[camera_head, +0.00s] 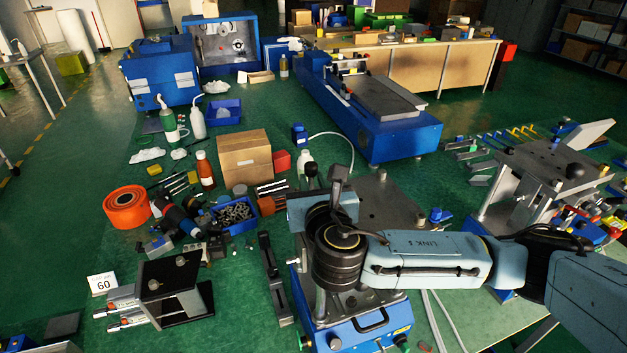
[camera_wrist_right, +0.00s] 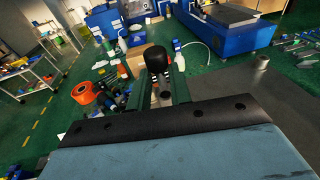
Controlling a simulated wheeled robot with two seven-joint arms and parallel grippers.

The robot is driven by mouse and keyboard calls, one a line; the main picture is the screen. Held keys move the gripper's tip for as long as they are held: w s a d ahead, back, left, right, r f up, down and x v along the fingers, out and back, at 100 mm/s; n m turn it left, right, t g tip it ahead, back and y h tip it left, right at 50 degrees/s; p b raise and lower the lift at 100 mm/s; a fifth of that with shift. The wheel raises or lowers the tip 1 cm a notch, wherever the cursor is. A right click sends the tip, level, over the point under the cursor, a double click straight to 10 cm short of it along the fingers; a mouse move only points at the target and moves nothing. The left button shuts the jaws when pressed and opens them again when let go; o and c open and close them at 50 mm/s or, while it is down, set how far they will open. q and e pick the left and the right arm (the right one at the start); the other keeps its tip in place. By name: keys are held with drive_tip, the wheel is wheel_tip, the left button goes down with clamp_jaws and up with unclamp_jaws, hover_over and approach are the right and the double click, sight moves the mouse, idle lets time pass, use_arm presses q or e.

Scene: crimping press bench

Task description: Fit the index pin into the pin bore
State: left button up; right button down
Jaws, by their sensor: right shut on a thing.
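My right gripper (camera_head: 325,188) reaches in from the right over the bench, with its fingers pointing away from me. In the right wrist view its fingers (camera_wrist_right: 160,92) are closed around a part with a black rounded knob (camera_wrist_right: 157,57), which I take to be the index pin. Its shank is mostly hidden between the fingers. A grey plate (camera_head: 388,208) lies just right of the gripper and also shows in the right wrist view (camera_wrist_right: 245,85). I cannot tell which hole is the pin bore; the arm covers part of this area. My left gripper is not in view.
A blue-based press unit (camera_head: 370,325) stands below my wrist. A grey fixture (camera_head: 545,168) with a black knob stands at the right. A cardboard box (camera_head: 243,158), orange ring (camera_head: 127,207) and blue parts bin (camera_head: 232,215) crowd the left.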

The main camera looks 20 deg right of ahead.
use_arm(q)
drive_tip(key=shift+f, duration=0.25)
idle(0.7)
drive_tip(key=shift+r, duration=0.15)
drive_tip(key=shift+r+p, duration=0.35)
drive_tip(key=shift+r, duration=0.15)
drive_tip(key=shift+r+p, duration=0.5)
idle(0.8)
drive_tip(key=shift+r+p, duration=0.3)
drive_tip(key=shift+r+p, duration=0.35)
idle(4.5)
